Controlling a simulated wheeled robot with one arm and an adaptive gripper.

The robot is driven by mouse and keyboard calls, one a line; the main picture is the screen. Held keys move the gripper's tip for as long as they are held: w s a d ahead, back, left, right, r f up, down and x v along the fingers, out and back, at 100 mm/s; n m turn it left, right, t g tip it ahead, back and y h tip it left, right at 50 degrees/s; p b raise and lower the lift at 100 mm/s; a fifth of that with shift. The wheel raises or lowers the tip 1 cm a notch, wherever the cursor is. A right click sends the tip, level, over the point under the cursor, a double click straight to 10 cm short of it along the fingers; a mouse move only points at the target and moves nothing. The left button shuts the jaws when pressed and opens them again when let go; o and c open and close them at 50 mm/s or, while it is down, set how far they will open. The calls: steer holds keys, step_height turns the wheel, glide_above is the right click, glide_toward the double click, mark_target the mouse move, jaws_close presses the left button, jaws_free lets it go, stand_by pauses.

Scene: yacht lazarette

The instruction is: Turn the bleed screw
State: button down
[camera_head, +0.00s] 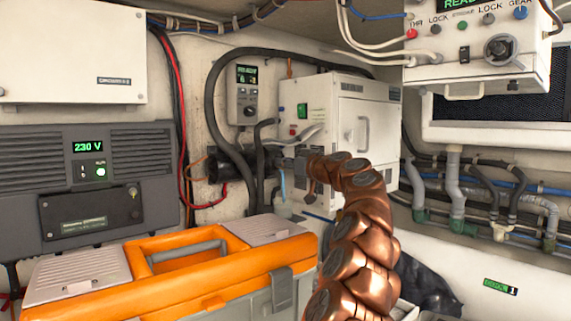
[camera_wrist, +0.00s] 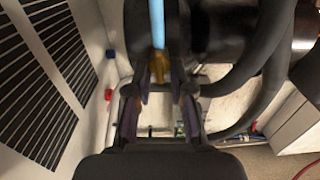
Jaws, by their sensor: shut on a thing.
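The bleed screw (camera_wrist: 160,68) shows in the wrist view as a small brass-yellow piece with a light blue tube (camera_wrist: 157,25) running up from it. My gripper (camera_wrist: 163,90) has its two dark fingers on either side of the screw's near end, and they are shut on it. The exact contact is dark and hard to see. In the head view my copper arm reaches forward to my gripper (camera_head: 300,165), beside a dark cylinder (camera_head: 222,166) at the wall. The screw itself is hidden there. The blue tube (camera_head: 282,184) hangs down to a small clear bottle (camera_head: 283,208).
An orange toolbox (camera_head: 185,255) stands in front, left of my arm. A white cabinet (camera_head: 340,130) is behind my gripper. Thick black hoses (camera_head: 215,100) curve close by, also right of my fingers in the wrist view. Pipes (camera_head: 455,190) run along the right wall.

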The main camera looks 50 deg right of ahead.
step_height(320, 180, down, 2)
steer(key=m+p, duration=1.6)
steer(key=m, duration=1.9)
steer(key=shift+f+m+p, duration=0.1)
steer(key=shift+m+p, duration=0.25)
steer(key=shift+m, duration=0.05)
stand_by(0.3)
steer(key=c, duration=1)
jaws_free()
